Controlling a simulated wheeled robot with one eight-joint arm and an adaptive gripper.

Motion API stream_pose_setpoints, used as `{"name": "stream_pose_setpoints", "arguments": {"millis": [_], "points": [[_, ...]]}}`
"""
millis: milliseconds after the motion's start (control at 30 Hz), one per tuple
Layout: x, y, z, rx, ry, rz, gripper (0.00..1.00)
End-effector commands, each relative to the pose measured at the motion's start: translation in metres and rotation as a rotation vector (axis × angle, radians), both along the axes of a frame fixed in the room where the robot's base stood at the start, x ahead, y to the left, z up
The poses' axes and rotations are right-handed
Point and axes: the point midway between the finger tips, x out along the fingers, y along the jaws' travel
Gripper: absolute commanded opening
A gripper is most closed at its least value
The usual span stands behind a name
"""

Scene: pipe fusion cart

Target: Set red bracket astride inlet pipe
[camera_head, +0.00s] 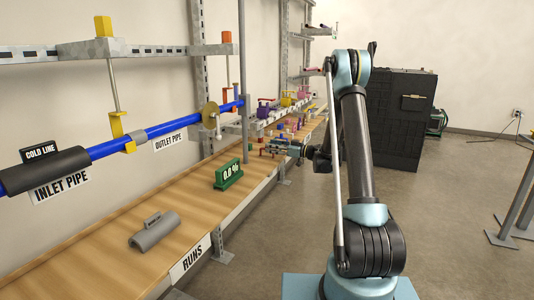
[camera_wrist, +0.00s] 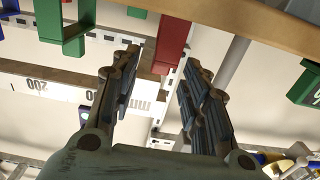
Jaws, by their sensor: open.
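The blue inlet pipe (camera_head: 104,150) runs along the left wall in the head view, above its INLET PIPE label (camera_head: 61,186). A dark sleeve (camera_head: 45,172) surrounds its near end. In the wrist view, a red piece (camera_wrist: 173,45), which looks like the red bracket, shows at the top, beyond the fingertips and roughly in line with the gap between them. My gripper (camera_wrist: 160,68) is open with nothing held. In the head view my gripper (camera_head: 297,149) is small, at the far part of the bench. I cannot pick out the red bracket surely there.
A yellow clamp (camera_head: 118,127) hangs at the pipe. In the wrist view, a green bracket (camera_wrist: 65,38) is left of the red one and a ruler strip (camera_wrist: 40,88) lies behind.

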Motion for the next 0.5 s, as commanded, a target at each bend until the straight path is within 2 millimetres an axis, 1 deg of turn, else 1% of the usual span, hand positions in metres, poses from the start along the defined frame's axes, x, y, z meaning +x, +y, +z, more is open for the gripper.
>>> {"name": "stream_pose_setpoints", "arguments": {"millis": [33, 100, 300, 333, 367, 400, 500], "points": [[0.0022, 0.0061, -0.0001, 0.000, 0.000, 0.001, 0.42], [0.0039, 0.0108, 0.0000, 0.000, 0.000, 0.000, 0.42], [0.0046, 0.0114, 0.0000, 0.000, 0.000, -0.001, 0.42], [0.0046, 0.0114, 0.0000, 0.000, 0.000, -0.001, 0.39], [0.0046, 0.0114, 0.0000, 0.000, 0.000, -0.001, 0.33], [0.0045, 0.0113, 0.0000, 0.000, 0.000, -0.001, 0.24], [0.0045, 0.0112, 0.0001, 0.000, 0.000, -0.001, 0.05]]}}
